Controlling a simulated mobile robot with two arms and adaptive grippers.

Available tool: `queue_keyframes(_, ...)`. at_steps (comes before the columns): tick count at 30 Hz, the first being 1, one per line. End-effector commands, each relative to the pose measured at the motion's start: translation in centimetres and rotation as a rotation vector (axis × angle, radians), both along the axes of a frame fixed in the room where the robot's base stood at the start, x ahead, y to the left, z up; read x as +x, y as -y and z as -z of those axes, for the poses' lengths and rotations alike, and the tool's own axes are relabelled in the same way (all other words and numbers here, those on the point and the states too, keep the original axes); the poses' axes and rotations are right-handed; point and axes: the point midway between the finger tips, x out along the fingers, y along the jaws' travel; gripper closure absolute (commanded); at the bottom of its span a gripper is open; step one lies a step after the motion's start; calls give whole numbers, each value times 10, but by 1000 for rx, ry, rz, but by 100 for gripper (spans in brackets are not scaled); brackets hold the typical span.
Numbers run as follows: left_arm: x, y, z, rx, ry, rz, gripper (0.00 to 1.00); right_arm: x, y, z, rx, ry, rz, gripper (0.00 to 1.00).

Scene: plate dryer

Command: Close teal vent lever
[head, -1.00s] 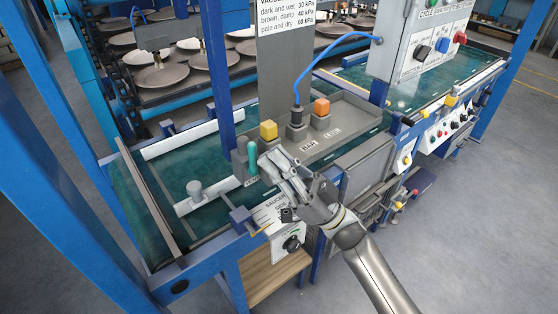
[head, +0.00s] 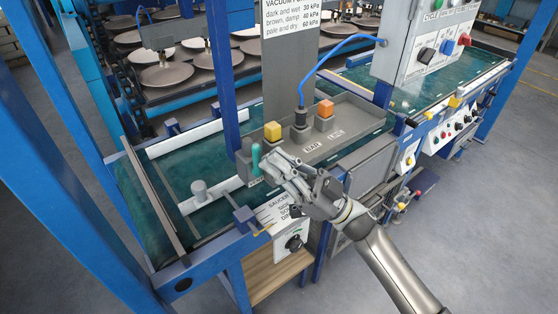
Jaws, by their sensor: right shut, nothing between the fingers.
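The teal vent lever (head: 256,158) stands roughly upright at the left end of the grey tray, above a small label. My right gripper (head: 268,170) is shut and empty, with its fingertips just right of the lever and very close to it. I cannot tell whether they touch it. The lever's foot is partly hidden by the fingers. My left gripper is out of view.
A blue post (head: 221,75) stands just left of the lever. A green belt (head: 190,165) lies below.

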Motion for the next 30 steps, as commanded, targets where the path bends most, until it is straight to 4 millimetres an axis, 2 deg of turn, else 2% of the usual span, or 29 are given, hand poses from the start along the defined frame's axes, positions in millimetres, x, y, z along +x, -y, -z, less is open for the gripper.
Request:
queue_keyframes(11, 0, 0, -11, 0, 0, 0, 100, -3, -4, -4, -106, 75, -1, 100)
queue_keyframes(30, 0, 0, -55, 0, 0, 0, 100, -14, -19, -9, -437, 317, -2, 100)
